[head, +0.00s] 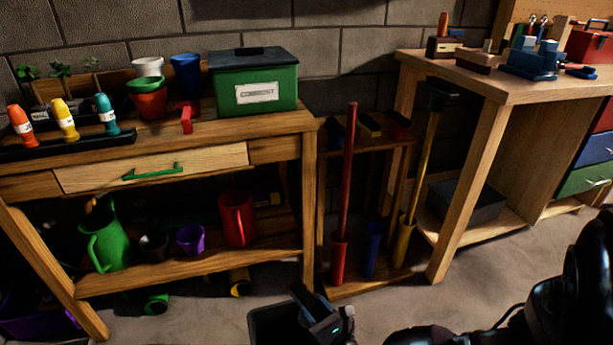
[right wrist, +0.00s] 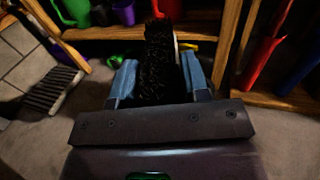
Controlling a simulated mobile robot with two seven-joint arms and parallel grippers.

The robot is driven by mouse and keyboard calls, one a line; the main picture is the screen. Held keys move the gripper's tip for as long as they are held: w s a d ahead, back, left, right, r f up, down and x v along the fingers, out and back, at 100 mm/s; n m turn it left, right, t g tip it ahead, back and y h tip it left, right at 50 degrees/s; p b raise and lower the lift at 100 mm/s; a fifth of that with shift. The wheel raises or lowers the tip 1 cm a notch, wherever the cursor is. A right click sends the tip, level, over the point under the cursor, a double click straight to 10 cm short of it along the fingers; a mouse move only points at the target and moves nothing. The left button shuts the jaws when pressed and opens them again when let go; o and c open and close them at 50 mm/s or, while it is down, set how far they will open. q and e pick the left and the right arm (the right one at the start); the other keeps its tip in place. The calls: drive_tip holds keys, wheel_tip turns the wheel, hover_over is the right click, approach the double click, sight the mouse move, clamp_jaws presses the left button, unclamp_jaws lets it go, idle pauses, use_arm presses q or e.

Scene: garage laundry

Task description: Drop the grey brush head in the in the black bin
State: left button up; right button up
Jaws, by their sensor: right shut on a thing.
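My right gripper (head: 318,300) is low in front of the workbench, above the floor. In the right wrist view its two blue fingers (right wrist: 158,80) are shut on the brush head (right wrist: 158,50), which shows dark bristles and a paler grey edge. In the head view the gripper's dark body hides much of the brush head. An open black box (head: 465,200), which may be the black bin, sits on the lower shelf of the right bench. A dark box shape (head: 275,325) beside the gripper is cut off by the frame; I cannot tell what it is. My left gripper is not seen.
The left workbench (head: 190,270) holds cups, a green box (head: 255,85) and bottles. A rack with a red pole (head: 347,170) and a yellow pole (head: 423,160) stands between the benches. A striped, brush-like thing (right wrist: 55,90) lies at the left.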

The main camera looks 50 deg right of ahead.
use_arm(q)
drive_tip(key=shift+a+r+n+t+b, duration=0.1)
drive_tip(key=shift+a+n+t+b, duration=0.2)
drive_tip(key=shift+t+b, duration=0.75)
use_arm(e)
wheel_tip(320, 180, down, 8)
drive_tip(key=shift+f+b, duration=0.25)
drive_tip(key=shift+b, duration=0.05)
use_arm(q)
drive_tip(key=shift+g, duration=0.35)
use_arm(e)
drive_tip(key=o, duration=1)
drive_tip(key=shift+d, duration=0.1)
drive_tip(key=shift+o, duration=0.2)
use_arm(q)
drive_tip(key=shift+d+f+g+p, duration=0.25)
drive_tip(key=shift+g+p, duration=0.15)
drive_tip(key=shift+p, duration=0.3)
use_arm(e)
drive_tip(key=v, duration=1.1)
